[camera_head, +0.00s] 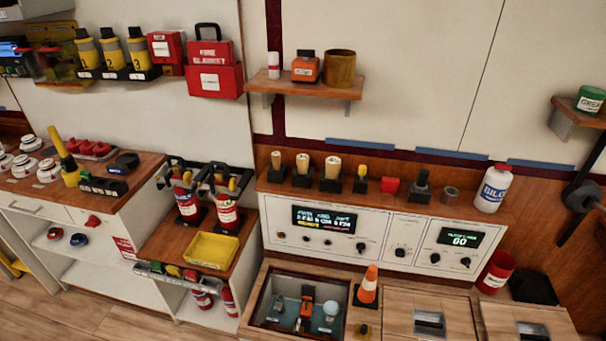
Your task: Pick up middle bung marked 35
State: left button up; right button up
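Three tan, tapered bungs stand upright in black holders on the wooden ledge above the white control panel. The middle bung (302,163) sits between the left bung (276,160) and the right bung (333,167). Each has a small pale label, but the numbers are too small to read. The middle bung's lower end is hidden in its holder (302,180). Neither of my grippers can be made out in this view, and nothing touches the bungs.
A yellow-topped item (360,182), a red block (390,187) and a white bottle (493,188) share the ledge. A shelf (310,90) hangs above the bungs. Fire extinguishers (227,212) stand to the left. An orange cone (368,288) stands below the panel.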

aim_at(302, 159)
jog(key=i+j+z, duration=0.1)
jog(key=j, duration=0.2)
jog(key=i+j+z, duration=0.2)
jog(key=i+j, duration=0.15)
jog(key=j, duration=0.3)
jog(key=i+j+z, duration=0.1)
jog(key=j, duration=0.2)
jog(key=i+j+z, duration=0.1)
jog(key=j, duration=0.25)
jog(key=i, duration=0.05)
